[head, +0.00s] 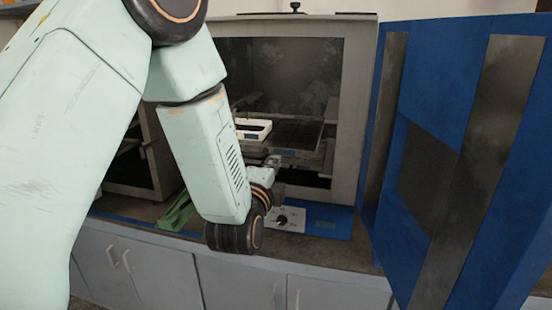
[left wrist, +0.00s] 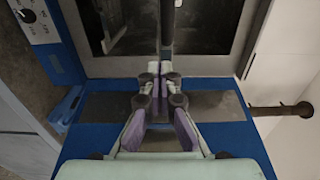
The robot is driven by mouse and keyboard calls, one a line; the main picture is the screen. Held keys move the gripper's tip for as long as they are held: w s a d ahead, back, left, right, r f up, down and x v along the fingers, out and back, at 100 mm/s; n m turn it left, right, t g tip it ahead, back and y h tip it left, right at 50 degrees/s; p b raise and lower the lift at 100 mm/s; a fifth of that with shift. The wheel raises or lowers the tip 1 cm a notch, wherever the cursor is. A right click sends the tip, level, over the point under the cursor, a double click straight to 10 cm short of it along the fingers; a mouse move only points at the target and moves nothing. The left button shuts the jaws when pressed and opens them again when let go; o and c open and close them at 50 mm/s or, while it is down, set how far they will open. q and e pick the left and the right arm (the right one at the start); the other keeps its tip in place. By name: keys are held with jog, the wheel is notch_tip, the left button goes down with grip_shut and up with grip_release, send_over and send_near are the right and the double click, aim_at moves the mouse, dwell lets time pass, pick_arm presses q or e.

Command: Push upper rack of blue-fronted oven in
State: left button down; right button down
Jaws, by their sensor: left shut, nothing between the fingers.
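The blue-fronted oven (head: 351,105) stands on a counter with its blue door (head: 430,70) swung open to the right. How far the rack sticks out is hard to tell. My left gripper (head: 274,162) is low in front of the opening, just below the rack's front edge; contact cannot be made out. In the left wrist view its fingers (left wrist: 160,73) are together and empty. My right gripper is not in view.
A control panel with a black knob (head: 286,219) lies below the opening, and also shows in the left wrist view (left wrist: 29,16). A green object (head: 176,212) lies on the counter at left. Another dark opening (head: 130,160) is partly hidden behind my arm. Cabinets (head: 240,283) stand below.

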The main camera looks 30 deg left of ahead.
pick_arm(q)
jog(key=shift+w+r, duration=0.15)
jog(key=shift+w, duration=0.75)
jog(key=shift+w+a, duration=0.1)
jog(key=shift+w, duration=0.15)
jog(key=shift+w+a, duration=0.15)
jog(key=shift+a, duration=0.15)
jog(key=shift+d, duration=0.2)
